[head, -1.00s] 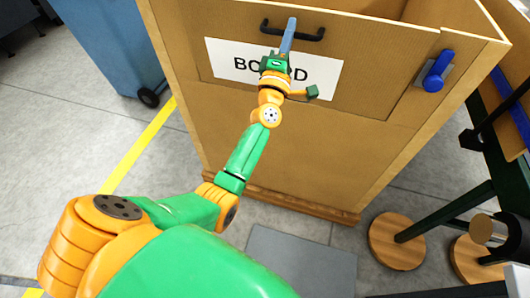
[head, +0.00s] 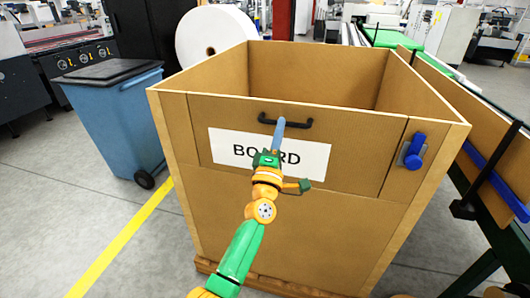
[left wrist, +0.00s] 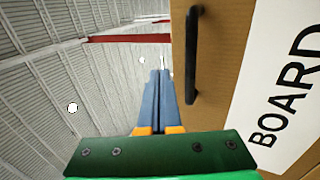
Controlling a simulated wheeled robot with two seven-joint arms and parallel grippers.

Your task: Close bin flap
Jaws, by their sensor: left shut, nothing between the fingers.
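The bin (head: 290,235) is a tall tan box with an open top, standing in front of me in the head view. Its flap (head: 195,130) is the upper front panel, upright and looking roughly level with the front wall. The flap carries a white BOARD label (head: 315,160) and a black handle (head: 300,124); the handle also shows in the left wrist view (left wrist: 193,55). A blue latch (head: 415,150) sits to the right of the flap. My left gripper (head: 281,122) is shut and empty, its fingertips in front of the handle. Contact cannot be told.
A blue wheeled bin (head: 120,125) stands to the left, with a big white roll (head: 215,38) behind. A dark green conveyor frame (head: 490,262) runs close along the right. Grey floor with a yellow line (head: 125,235) is clear at the front left.

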